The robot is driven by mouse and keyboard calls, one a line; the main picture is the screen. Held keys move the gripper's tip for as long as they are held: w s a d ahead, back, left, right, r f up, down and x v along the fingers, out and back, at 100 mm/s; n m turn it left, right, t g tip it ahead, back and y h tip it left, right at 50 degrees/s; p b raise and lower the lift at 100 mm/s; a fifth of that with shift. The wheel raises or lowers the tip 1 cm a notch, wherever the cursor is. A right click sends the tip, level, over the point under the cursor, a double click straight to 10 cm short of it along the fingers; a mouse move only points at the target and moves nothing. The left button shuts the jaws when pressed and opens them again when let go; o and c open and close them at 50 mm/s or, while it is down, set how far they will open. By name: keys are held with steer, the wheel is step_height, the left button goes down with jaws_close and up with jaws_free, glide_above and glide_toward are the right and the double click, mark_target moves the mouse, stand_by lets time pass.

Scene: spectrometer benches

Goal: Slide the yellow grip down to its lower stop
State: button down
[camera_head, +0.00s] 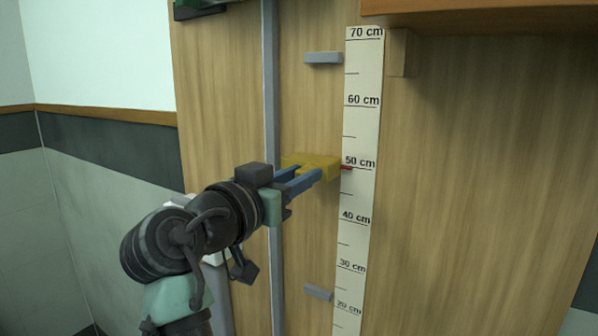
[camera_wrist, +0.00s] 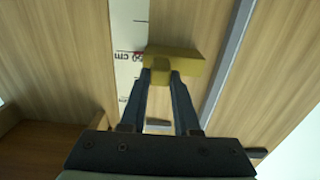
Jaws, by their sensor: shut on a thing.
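The yellow grip (camera_head: 312,161) sits in front of a wooden panel, with a red pointer (camera_head: 346,168) at its right side close to the 50 cm mark of the scale. My gripper (camera_head: 306,177) is shut on the yellow grip, its two blue fingers reaching it from the front. In the wrist view the yellow grip (camera_wrist: 174,64) shows at the tips of the fingers (camera_wrist: 163,82). A grey lower stop (camera_head: 318,292) juts from the panel between 20 and 30 cm, well below the grip. A grey upper stop (camera_head: 323,58) is near 65 cm.
The white scale (camera_head: 361,130) runs down the panel right of the grip. A grey vertical rail (camera_head: 270,90) stands left of it. A wooden shelf (camera_head: 480,18) overhangs at the upper right. The panel between grip and lower stop looks clear.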

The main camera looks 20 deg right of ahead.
step_height(320, 180, down, 26)
steer(key=b, duration=1.9)
steer(key=shift+r, duration=0.25)
steer(key=shift+f, duration=0.1)
steer(key=c, duration=0.9)
jaws_free()
steer(key=shift+o, duration=1.3)
steer(key=b+v, duration=0.2)
steer(key=v, duration=1.1)
